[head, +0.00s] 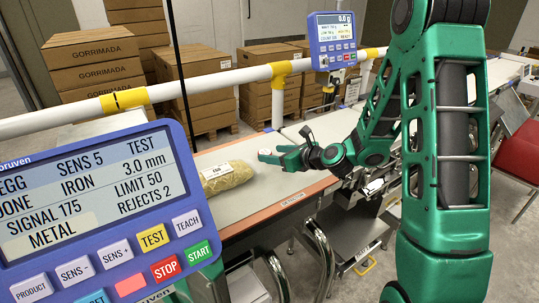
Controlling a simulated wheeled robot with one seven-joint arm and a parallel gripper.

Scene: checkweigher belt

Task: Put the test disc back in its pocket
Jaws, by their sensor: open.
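My gripper (281,153) is at the end of my green arm, low over the pale belt (252,149), with its fingers pointing left and apart. A small whitish round piece (265,151) is just left of the fingertips; it may be the test disc, but it is too small to be sure. I cannot tell whether the fingers touch it. Nothing shows clearly between the fingers. I cannot make out the disc's pocket; part of the area behind my arm is hidden.
A labelled brown bag (226,176) lies on the belt left of my gripper. A blue control panel (100,215) fills the lower left. A white rail (215,83) with yellow joints runs behind, carrying a blue display (332,40). Stacked cartons (95,62) stand beyond.

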